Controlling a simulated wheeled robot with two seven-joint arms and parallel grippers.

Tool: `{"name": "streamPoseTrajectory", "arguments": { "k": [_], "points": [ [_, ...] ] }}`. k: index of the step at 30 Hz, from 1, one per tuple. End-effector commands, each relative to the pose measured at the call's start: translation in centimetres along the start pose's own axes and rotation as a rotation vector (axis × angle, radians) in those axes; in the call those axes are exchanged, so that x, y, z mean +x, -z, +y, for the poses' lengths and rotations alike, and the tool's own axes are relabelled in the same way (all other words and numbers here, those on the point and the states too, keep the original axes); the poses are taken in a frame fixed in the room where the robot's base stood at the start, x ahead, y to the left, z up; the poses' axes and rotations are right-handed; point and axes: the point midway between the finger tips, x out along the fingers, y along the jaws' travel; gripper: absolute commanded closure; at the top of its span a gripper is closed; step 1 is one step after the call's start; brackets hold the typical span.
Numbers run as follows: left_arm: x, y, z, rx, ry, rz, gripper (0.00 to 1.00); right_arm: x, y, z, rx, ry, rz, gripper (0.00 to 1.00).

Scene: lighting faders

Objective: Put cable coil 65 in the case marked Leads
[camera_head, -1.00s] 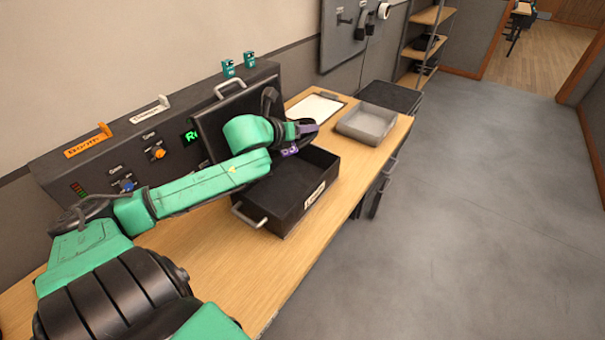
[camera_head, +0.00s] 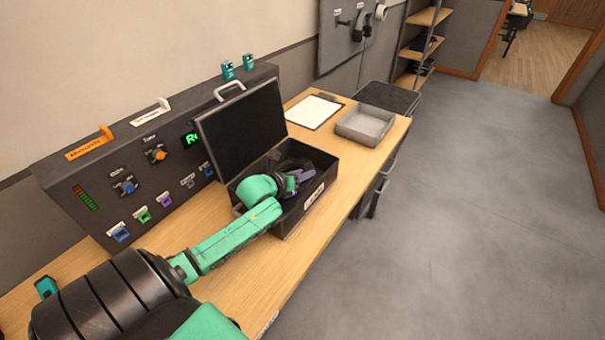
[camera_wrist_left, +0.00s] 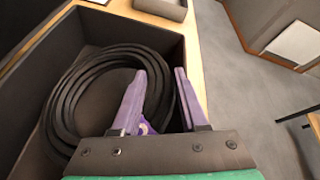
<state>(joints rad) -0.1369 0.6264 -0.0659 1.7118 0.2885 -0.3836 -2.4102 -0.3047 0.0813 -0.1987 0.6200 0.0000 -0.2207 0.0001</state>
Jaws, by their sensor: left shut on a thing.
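The open black case (camera_head: 326,178) stands on the wooden table with its lid raised; a white label is on its front wall, its text too small to read. The dark cable coil (camera_head: 287,163) is inside the case walls. In the left wrist view the coil (camera_wrist_left: 62,108) is a loose black ring low in the case. My left gripper (camera_head: 303,177) reaches down into the case. In the wrist view its purple fingers (camera_wrist_left: 163,72) are on either side of the coil's right-hand strands, shut on them. Part of the coil is hidden behind the fingers. My right gripper is not in view.
A clipboard (camera_head: 314,111) and a grey tray (camera_head: 365,126) lie beyond the case. The case walls and raised lid (camera_head: 243,125) surround my gripper closely. The floor at right is clear.

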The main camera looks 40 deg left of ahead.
Motion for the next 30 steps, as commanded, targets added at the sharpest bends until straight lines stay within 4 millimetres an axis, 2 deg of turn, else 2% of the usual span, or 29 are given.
{"name": "streamPoseTrajectory", "arguments": {
  "k": [1, 2, 4, 13, 17, 20, 30],
  "points": [
    [0.1, 0.1, 0.1, 0.003, 0.001, -0.003, 1.0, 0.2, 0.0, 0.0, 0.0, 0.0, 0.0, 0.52],
    [0.1, 0.3, 0.1, 0.001, -0.001, 0.001, 0.53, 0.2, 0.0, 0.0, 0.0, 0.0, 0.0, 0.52],
    [0.1, 0.2, 0.1, 0.001, -0.001, 0.001, 0.26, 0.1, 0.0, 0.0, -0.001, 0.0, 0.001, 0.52],
    [0.0, 0.1, 0.0, 0.0, 0.0, 0.001, 0.26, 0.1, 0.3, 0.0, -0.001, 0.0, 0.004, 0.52],
    [-0.7, 0.1, 0.1, 0.001, -0.001, 0.002, 0.26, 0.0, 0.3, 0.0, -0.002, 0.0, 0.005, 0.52],
    [-2.4, 0.2, 0.1, 0.003, -0.001, 0.004, 0.26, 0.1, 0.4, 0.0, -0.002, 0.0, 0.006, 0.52],
    [-9.8, 0.1, 0.0, 0.0, -0.001, 0.005, 0.26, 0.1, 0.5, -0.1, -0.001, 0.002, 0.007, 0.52]
  ]
}}
